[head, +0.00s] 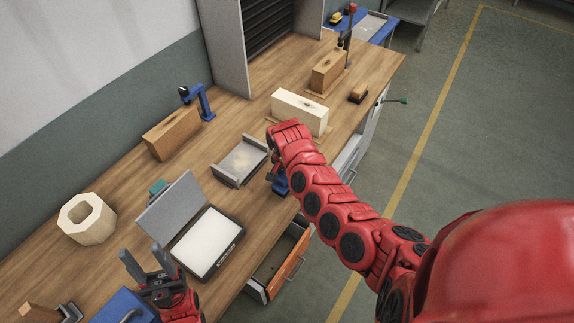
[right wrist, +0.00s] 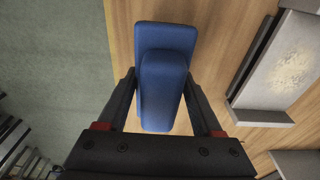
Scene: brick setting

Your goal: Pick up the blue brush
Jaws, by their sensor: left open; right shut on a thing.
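The blue brush (right wrist: 163,90) lies lengthwise between the two dark fingers of my right gripper (right wrist: 160,82) in the right wrist view, with wooden tabletop behind it. The fingers close on its sides. In the head view a bit of the blue brush (head: 281,186) shows at the table's front edge, below the red arm, which hides most of that gripper. I cannot tell whether the brush touches the table. My left gripper (head: 149,257) is open and empty at the lower left, in front of the open case.
A grey metal tray (head: 240,162) lies just left of the brush. An open case with a white panel (head: 208,243) is nearer, above an open orange drawer (head: 283,262). A pale block (head: 299,110), a wooden block (head: 171,132) and a hexagonal block (head: 86,218) stand on the table.

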